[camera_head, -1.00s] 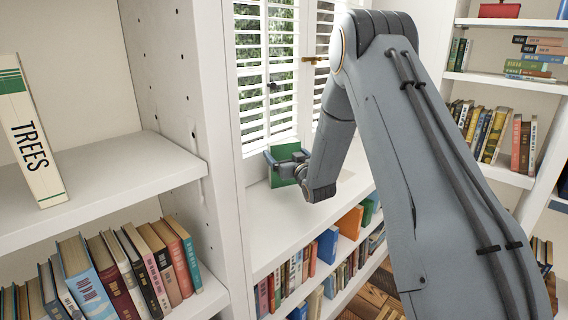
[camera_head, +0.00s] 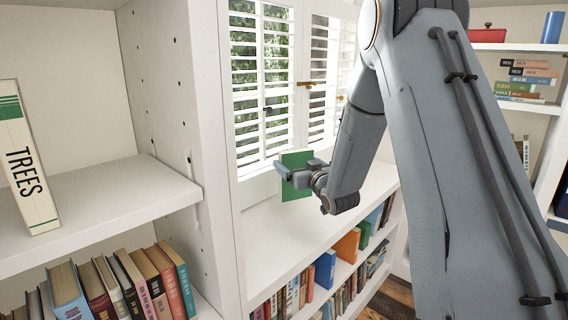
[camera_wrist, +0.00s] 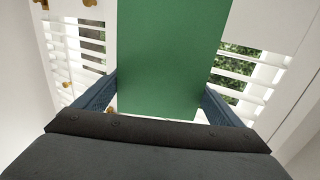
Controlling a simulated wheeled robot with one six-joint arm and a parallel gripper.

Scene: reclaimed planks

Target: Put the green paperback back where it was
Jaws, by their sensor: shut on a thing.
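The green paperback (camera_head: 294,188) is upright in my gripper (camera_head: 293,172), above the white window-seat ledge and in front of the shuttered window. In the wrist view the green cover (camera_wrist: 172,60) fills the middle, with one finger of my gripper (camera_wrist: 160,100) at each side edge. My gripper is shut on the book. Whether the book's lower edge touches the ledge, I cannot tell. The part of the book behind my gripper is hidden.
The white ledge (camera_head: 275,235) is bare around the book. Books fill the shelf under it, including an orange one (camera_head: 347,245). A left bookcase holds a leaning "TREES" book (camera_head: 24,165) and a lower row. White shutters (camera_head: 250,110) stand behind. Right shelves hold more books.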

